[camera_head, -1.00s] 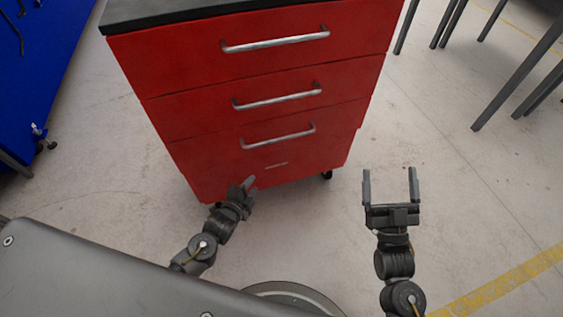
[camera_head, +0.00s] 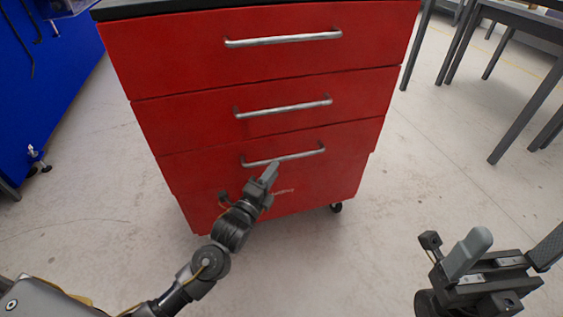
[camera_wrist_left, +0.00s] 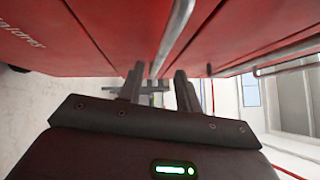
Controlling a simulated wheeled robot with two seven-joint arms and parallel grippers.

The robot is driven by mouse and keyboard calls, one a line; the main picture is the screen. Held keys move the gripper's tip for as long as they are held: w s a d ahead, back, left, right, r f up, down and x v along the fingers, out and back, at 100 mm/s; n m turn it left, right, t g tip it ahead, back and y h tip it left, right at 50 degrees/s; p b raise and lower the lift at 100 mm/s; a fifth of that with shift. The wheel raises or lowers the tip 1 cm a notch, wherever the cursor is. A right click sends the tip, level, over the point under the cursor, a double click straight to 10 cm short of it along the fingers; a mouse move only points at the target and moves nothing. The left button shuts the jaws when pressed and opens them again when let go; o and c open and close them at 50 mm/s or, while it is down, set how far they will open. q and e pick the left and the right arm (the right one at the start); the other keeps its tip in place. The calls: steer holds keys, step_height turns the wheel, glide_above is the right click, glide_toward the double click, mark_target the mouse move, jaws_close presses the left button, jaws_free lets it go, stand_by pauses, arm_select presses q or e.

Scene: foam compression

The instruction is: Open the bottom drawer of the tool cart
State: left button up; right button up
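The red tool cart (camera_head: 262,75) stands in front of me with its drawers closed as far as I can see. The bottom drawer (camera_head: 345,140) has a silver bar handle (camera_head: 300,155). My right gripper (camera_head: 508,248) is open and empty at the lower right, away from the cart.
Two more handles sit above, on the middle drawer (camera_head: 190,127) and top drawer (camera_head: 165,65). A cart caster (camera_head: 336,208) shows at the lower right. A blue cabinet (camera_head: 55,85) stands left and grey table legs (camera_head: 525,115) right. The floor (camera_head: 340,265) before the cart is clear.

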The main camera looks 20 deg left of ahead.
mark_target(282, 159)
arm_select(q)
steer(key=b+x, duration=0.1)
steer(key=x, duration=0.5)
steer(key=shift+w+b, duration=0.1)
steer(key=shift+b, duration=0.2)
jaws_close()
